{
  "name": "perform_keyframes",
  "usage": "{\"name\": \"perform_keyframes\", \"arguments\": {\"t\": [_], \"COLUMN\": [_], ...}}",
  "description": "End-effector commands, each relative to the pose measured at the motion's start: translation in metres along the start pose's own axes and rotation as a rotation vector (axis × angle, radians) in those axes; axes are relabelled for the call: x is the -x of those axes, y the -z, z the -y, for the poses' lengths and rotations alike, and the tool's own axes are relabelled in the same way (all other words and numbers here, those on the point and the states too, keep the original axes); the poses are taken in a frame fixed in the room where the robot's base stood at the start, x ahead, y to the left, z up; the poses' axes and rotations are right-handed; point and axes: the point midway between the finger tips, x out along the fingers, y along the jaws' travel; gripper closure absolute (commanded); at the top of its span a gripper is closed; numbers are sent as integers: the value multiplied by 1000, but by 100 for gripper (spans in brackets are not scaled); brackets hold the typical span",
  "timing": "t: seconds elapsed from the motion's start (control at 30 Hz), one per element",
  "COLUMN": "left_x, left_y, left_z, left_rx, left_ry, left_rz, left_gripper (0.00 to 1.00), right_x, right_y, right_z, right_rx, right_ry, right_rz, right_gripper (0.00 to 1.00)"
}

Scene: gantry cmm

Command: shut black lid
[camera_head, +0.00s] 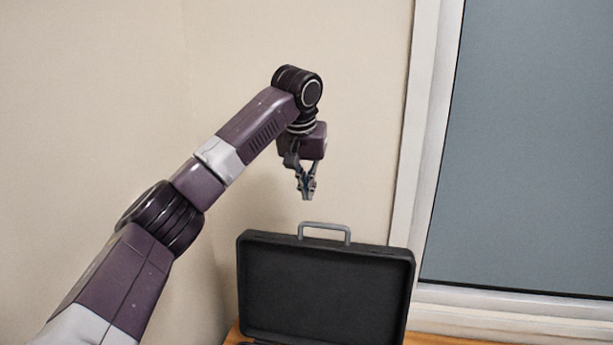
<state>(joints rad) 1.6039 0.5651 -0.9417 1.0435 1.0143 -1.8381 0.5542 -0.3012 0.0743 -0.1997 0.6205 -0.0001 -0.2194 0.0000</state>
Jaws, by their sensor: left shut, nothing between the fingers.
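The black lid (325,288) belongs to a black case and stands open, close to upright, with its inner side facing me. A grey handle (324,228) sits on the lid's top edge. The case's lower part is almost wholly cut off by the bottom of the picture. My left gripper (308,196) points down above the lid's top edge, just over the handle. It is shut and empty, and appears apart from the handle. My right gripper is not in view.
The case rests on a wooden surface (425,339), seen only at the bottom edge. A beige wall (130,90) stands behind and to the left. A white-framed window (540,140) is at the right. The air around the lid's top looks clear.

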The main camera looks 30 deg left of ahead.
Motion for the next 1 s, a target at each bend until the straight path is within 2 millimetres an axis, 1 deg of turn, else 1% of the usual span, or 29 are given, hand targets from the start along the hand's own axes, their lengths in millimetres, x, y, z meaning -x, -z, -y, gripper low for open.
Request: {"name": "perform_keyframes", "arguments": {"t": [0.03, 0.2, 0.4, 0.6, 0.8, 1.0], "left_x": [-9, -46, -39, -35, -34, -34], "left_y": [1, 0, -18, -31, -37, -38], "left_z": [2, 1, 1, 1, 0, 0], "left_rx": [0, 0, -2, -2, -2, -1], "left_ry": [3, 2, 0, 0, 0, 0], "left_rz": [5, 4, -1, -1, -1, 0], "left_gripper": [100, 100, 100, 100, 100, 100], "right_x": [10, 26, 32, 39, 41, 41], "right_y": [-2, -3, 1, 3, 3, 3], "right_z": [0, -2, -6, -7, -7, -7], "right_rx": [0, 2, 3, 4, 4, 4], "right_ry": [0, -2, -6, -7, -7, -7], "right_rz": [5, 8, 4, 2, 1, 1], "right_gripper": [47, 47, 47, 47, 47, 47]}}
